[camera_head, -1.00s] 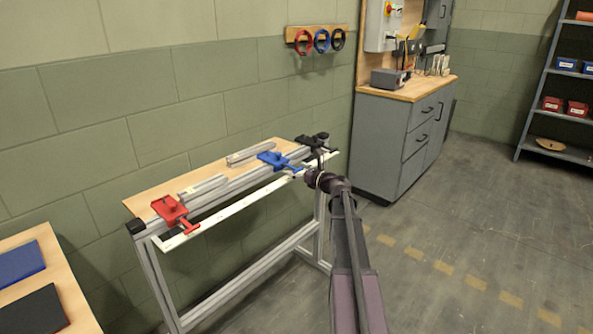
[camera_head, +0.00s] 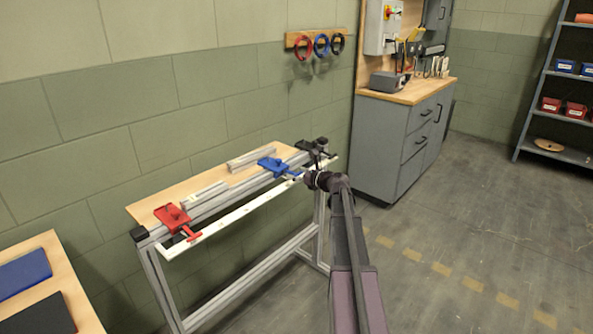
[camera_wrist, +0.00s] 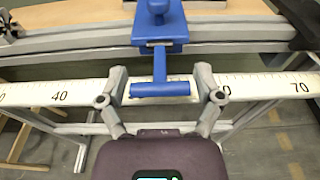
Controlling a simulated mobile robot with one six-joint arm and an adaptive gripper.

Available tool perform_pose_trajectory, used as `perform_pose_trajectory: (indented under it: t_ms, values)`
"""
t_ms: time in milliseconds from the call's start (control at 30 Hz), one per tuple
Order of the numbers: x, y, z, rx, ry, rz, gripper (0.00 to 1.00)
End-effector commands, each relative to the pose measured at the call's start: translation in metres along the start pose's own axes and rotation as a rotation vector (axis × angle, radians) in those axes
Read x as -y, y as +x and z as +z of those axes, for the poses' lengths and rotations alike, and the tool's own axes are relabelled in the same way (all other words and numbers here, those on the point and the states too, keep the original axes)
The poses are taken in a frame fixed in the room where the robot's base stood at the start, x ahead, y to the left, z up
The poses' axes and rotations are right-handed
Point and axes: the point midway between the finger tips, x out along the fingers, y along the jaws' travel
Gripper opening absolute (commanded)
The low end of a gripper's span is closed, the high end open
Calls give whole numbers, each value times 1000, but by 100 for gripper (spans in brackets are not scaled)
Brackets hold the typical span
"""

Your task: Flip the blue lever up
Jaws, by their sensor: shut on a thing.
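The blue lever (camera_wrist: 160,72) is a T-shaped handle on a blue clamp block (camera_wrist: 159,30). In the wrist view it hangs toward me from the block, its crossbar in front of the white ruler strip. My gripper (camera_wrist: 161,91) has one finger at each end of the crossbar and is shut on it. In the head view the blue clamp (camera_head: 273,166) sits on the rail of a narrow stand. My gripper (camera_head: 303,176) is at its near right side and hides part of the lever.
A red clamp (camera_head: 174,216) with its own lever is at the left end of the same rail. A black end piece (camera_head: 306,146) is close behind my gripper. A grey cabinet (camera_head: 392,150) stands to the right. The floor at right is clear.

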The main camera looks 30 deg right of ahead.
Motion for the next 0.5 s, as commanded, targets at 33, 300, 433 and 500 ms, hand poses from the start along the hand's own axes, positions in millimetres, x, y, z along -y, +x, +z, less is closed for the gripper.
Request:
perform_pose_trajectory:
  t_ms: [33,300,433,500]
  values:
    - [0,0,9,-24,-1,2,37]
    - [0,1,18,-172,-1,1,37]
    - [0,2,21,-246,-1,1,37]
    - [1,3,23,-286,-1,1,37]
